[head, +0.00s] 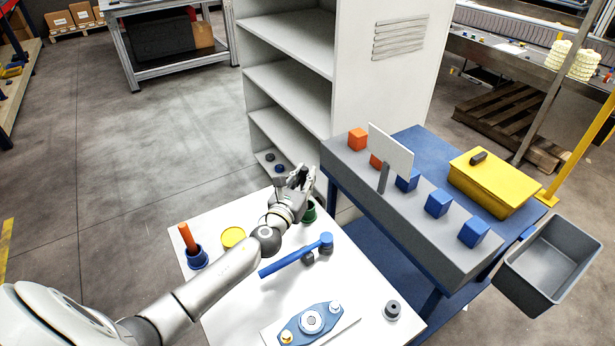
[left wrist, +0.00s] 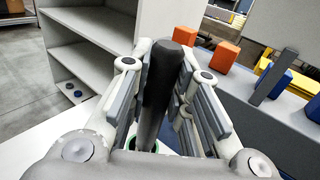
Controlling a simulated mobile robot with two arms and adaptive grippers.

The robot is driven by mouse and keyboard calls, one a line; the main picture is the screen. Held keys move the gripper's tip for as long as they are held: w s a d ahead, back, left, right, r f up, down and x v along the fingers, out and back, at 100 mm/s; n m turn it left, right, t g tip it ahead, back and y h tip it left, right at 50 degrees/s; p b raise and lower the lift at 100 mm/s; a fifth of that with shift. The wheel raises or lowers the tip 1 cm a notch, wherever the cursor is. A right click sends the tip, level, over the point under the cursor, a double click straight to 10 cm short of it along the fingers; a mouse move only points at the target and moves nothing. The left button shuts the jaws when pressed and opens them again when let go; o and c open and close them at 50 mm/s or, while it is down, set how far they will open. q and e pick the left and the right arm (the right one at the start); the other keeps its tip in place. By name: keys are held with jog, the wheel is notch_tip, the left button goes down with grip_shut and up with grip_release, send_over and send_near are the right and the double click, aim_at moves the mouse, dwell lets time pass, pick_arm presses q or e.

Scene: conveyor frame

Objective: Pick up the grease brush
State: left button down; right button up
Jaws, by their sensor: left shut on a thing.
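A dark upright handle (left wrist: 162,85), which I take for the grease brush, stands between the fingers of my left gripper (left wrist: 160,95) in the left wrist view. The fingers are shut on it from both sides. Its lower end goes down toward a green-rimmed pot (left wrist: 157,148); I cannot tell whether it is still inside. In the head view my left gripper (head: 301,178) is over the far right part of the white table, above the green pot (head: 309,213). The brush's bristles are hidden. My right gripper is not in view.
The white table (head: 240,310) also holds a blue pot (head: 197,259) with an orange handle, a yellow round lid (head: 233,237), a blue hammer (head: 295,258) and a blue fixture (head: 311,322). A grey shelf (head: 290,90) and a block-topped bench (head: 430,235) stand close beyond.

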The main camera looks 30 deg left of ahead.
pick_arm(q)
jog(key=s+r, duration=0.8)
jog(key=s, duration=0.4)
jog(key=shift+s+p, duration=0.15)
jog(key=shift+p, duration=0.3)
jog(key=shift+d, duration=0.1)
